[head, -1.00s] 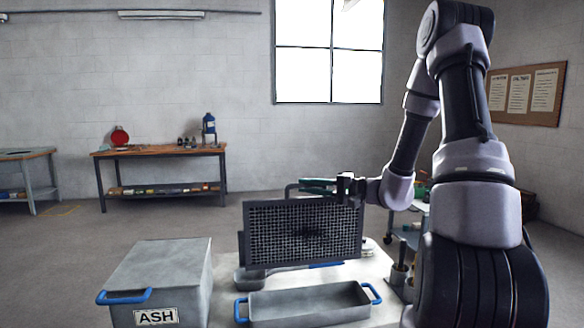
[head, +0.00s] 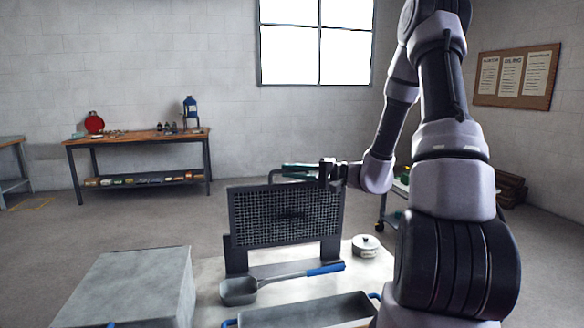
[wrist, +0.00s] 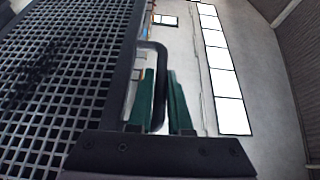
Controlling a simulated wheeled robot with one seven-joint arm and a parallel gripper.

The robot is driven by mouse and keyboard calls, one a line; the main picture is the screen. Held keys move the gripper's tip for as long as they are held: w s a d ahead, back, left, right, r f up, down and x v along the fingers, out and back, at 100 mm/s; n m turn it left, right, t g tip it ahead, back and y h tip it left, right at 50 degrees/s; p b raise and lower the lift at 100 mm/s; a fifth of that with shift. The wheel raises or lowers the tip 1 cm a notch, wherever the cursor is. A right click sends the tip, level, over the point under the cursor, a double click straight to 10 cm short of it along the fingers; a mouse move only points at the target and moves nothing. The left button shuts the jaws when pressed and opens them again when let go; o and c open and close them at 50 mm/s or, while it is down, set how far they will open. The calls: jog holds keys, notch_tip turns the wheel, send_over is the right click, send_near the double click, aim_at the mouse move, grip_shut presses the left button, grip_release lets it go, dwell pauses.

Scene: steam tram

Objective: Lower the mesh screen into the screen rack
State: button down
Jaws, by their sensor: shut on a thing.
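The mesh screen (head: 285,218) is a dark upright panel with a square grid and a dark smudge in its middle. My gripper (head: 293,168) is shut on the screen's handle, a bent dark bar (wrist: 159,75) along its top edge. In the wrist view the green finger pads (wrist: 163,100) lie on both sides of the bar, and the mesh fills the left. The screen rack (head: 331,249) shows as dark uprights below the screen's left and right ends, joined by a base. The screen's lower edge overlaps the uprights in view; I cannot tell whether it sits in their slots.
A ladle (head: 285,281) with a blue handle lies in front of the rack. A grey tray (head: 305,309) is nearer, a grey bin (head: 135,285) stands left, and a lidded white pot (head: 366,246) stands right. A workbench (head: 137,140) is far back.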

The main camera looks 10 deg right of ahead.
jog(key=w+f, duration=0.6)
jog(key=f, duration=0.3)
jog(key=shift+f, duration=0.2)
dwell(0.4)
dwell(0.5)
jog(key=shift+s, duration=0.3)
jog(key=shift+f, duration=1.45)
dwell(0.8)
jog(key=c, duration=0.8)
grip_release()
jog(key=shift+o, duration=0.2)
jog(key=shift+d, duration=0.1)
jog(key=shift+d+f, duration=0.1)
